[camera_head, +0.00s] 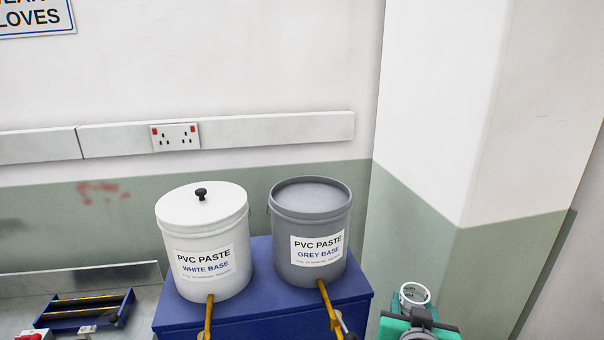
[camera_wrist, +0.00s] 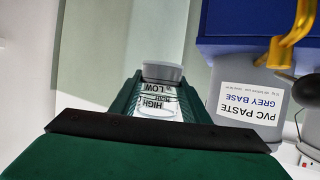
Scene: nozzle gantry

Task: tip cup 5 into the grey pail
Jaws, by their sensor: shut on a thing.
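The grey pail (camera_head: 312,262) stands on a blue stand and is labelled "PVC PASTE GREY BASE". Its top shows a flat grey surface inside the rim, and I cannot tell its depth. In the wrist view the pail (camera_wrist: 230,95) appears upside down at the right. My gripper (camera_head: 418,318) is low at the right in the head view, right of the pail and apart from it. It is shut on a pale cup (camera_head: 414,292) with "HIGH" and "LOW" marks, which sits between the fingers in the wrist view (camera_wrist: 160,98). The cup looks roughly upright. No number on it is readable.
A white pail (camera_head: 208,262) with a black-knobbed lid stands left of the grey one on the blue stand (camera_head: 262,318). Yellow taps (camera_head: 328,305) stick out in front. A wall corner (camera_head: 460,225) stands behind my gripper. A blue tray (camera_head: 85,309) lies at the lower left.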

